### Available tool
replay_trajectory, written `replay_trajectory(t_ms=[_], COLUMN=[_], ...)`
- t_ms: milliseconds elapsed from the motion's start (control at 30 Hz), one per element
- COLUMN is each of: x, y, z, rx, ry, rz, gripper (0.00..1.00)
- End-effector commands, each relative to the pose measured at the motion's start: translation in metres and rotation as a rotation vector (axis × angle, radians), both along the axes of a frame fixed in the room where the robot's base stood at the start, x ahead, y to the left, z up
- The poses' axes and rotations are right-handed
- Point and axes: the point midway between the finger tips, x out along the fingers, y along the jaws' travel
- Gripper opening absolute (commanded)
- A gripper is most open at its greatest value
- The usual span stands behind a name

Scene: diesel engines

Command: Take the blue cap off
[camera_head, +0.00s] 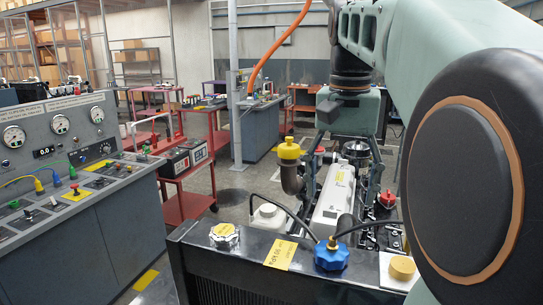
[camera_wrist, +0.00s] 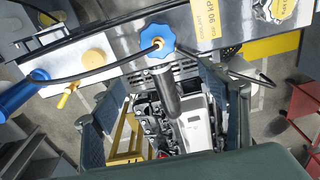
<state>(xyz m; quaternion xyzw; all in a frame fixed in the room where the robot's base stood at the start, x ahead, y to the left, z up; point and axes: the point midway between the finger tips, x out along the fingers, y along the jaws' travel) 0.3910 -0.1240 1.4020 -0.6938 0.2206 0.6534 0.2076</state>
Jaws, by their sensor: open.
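The blue cap (camera_head: 331,254) is lobed and sits on the dark top panel at the front of the engine. In the wrist view the blue cap (camera_wrist: 158,44) is at the upper middle, with a tan centre and dark cables running up to it. My gripper (camera_head: 343,192) is open over the engine, behind the cap in the head view. In the wrist view my gripper (camera_wrist: 165,85) has its two fingers wide apart at left and right, with nothing between them touching. The cap is apart from both fingers.
A yellow-topped filter (camera_head: 289,150) and a red cap (camera_head: 387,198) stand behind. A grey control console (camera_head: 85,160) is at left; red carts (camera_head: 185,205) stand beyond.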

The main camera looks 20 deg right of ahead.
Motion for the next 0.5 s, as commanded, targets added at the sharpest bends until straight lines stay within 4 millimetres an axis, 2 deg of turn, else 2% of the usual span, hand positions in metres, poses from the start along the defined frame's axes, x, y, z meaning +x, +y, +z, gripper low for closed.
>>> replay_trajectory(t_ms=[100,267,500], x=[-0.009,-0.011,-0.01], y=[0.012,0.014,0.013], z=[0.0,-0.01,-0.036], rx=[0.032,0.038,0.037], ry=[0.044,0.053,0.051], rz=[0.019,0.022,0.022], gripper=[0.68,0.68,0.68])
